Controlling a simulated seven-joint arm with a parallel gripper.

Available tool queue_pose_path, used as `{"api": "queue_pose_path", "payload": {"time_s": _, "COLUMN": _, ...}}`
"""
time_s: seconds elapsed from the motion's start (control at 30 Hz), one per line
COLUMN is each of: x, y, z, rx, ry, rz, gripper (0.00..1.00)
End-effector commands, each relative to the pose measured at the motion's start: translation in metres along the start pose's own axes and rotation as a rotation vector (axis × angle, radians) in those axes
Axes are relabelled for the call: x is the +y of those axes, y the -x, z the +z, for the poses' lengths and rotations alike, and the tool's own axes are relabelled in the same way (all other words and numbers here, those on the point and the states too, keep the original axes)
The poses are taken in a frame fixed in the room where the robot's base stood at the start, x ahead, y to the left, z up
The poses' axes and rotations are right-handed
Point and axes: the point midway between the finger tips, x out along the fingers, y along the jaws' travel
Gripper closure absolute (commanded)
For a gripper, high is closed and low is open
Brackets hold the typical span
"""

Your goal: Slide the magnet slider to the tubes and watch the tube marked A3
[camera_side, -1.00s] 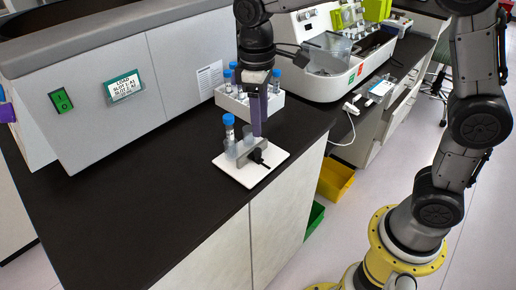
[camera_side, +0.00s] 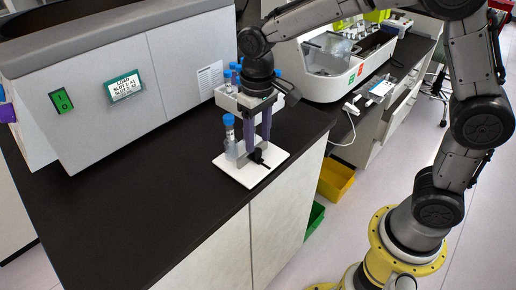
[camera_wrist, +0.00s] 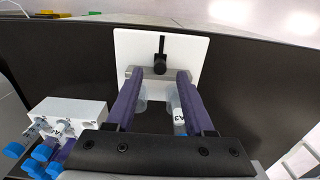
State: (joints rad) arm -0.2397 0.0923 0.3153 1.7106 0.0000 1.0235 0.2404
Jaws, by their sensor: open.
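The magnet slider (camera_wrist: 160,60) shows a black knob and stem over a white base plate (camera_wrist: 193,50); its knob also shows in the side view (camera_side: 258,155). My gripper (camera_wrist: 157,72) is open, its two purple fingers pointing down on either side of the knob, with a grey bar between and behind them. It also shows in the side view (camera_side: 257,143). A blue-capped tube (camera_side: 229,128) stands upright on the plate beside the fingers. In the wrist view, a tube with a label resembling A3 (camera_wrist: 179,118) sits between the fingers, partly hidden. Contact cannot be told.
A white rack (camera_wrist: 65,118) of blue-capped tubes stands behind the plate, close to my gripper. A large grey machine (camera_side: 180,70) is at the left. The black bench (camera_side: 130,190) is clear in front, and its edge (camera_side: 285,165) runs close to the plate.

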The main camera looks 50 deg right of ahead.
Motion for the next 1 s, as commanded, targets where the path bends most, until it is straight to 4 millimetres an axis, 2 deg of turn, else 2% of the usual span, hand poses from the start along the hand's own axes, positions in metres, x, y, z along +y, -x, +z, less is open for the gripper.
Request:
{"api": "queue_pose_path", "payload": {"time_s": 0.1, "x": 0.0, "y": -0.02, "z": 0.001, "rx": -0.003, "ry": 0.0, "rz": 0.001, "gripper": 0.47}}
{"api": "queue_pose_path", "payload": {"time_s": 0.3, "x": 0.0, "y": -0.038, "z": 0.0, "rx": -0.001, "ry": 0.0, "rz": 0.0, "gripper": 0.47}}
{"api": "queue_pose_path", "payload": {"time_s": 0.67, "x": 0.0, "y": -0.042, "z": 0.0, "rx": 0.0, "ry": 0.0, "rz": 0.0, "gripper": 0.47}}
{"api": "queue_pose_path", "payload": {"time_s": 0.93, "x": 0.0, "y": -0.042, "z": 0.0, "rx": 0.0, "ry": 0.0, "rz": 0.0, "gripper": 0.95}}
{"api": "queue_pose_path", "payload": {"time_s": 0.97, "x": 0.0, "y": -0.042, "z": 0.0, "rx": 0.0, "ry": 0.001, "rz": 0.0, "gripper": 1.0}}
{"api": "queue_pose_path", "payload": {"time_s": 1.0, "x": 0.0, "y": -0.042, "z": 0.0, "rx": 0.0, "ry": 0.0, "rz": 0.0, "gripper": 1.0}}
